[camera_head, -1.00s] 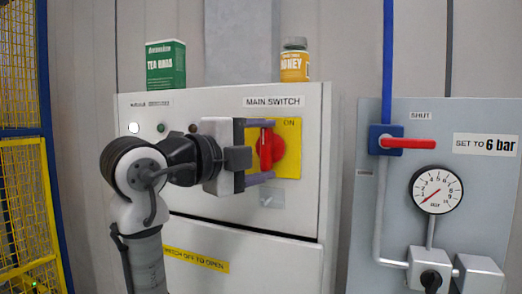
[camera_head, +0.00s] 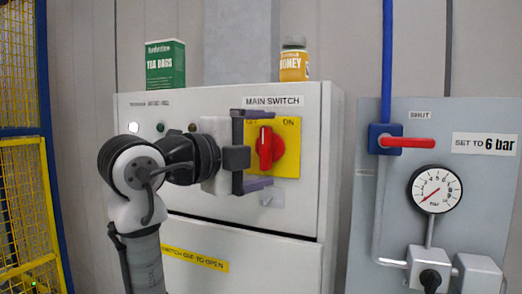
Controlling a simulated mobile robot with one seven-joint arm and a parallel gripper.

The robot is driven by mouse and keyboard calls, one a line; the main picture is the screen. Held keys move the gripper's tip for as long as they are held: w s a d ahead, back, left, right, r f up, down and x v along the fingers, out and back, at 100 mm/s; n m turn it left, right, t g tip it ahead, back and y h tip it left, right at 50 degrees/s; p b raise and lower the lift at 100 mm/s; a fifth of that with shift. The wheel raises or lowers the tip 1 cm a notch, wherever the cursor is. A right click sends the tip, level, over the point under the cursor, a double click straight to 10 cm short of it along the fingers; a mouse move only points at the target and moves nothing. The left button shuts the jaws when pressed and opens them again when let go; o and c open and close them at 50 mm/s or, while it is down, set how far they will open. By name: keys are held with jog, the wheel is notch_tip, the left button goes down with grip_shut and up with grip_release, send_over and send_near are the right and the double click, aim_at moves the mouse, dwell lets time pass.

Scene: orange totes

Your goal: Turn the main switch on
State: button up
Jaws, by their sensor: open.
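The main switch is a red knob (camera_head: 265,148) on a yellow plate (camera_head: 290,165), on the front of a light grey cabinet under a "MAIN SWITCH" label (camera_head: 273,101). Its grip bar stands about upright. "ON" is readable at the plate's upper right; the label at upper left is partly hidden. My gripper (camera_head: 261,148) is open in front of the switch. One finger is above the knob and one below, with clear gaps to it in the picture. How far the fingertips are from the plate, I cannot tell.
A green tea bags box (camera_head: 165,65) and a honey jar (camera_head: 293,62) stand on the cabinet (camera_head: 310,210). To the right is a grey panel (camera_head: 385,180) with a red valve handle (camera_head: 405,142) and a gauge (camera_head: 435,190). A yellow fence (camera_head: 25,200) is at left.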

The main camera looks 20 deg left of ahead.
jog(key=b+v, duration=0.3)
jog(key=v, duration=1)
jog(key=shift+s+a, duration=0.2)
jog(key=shift+s, duration=0.1)
jog(key=shift+w, duration=0.1)
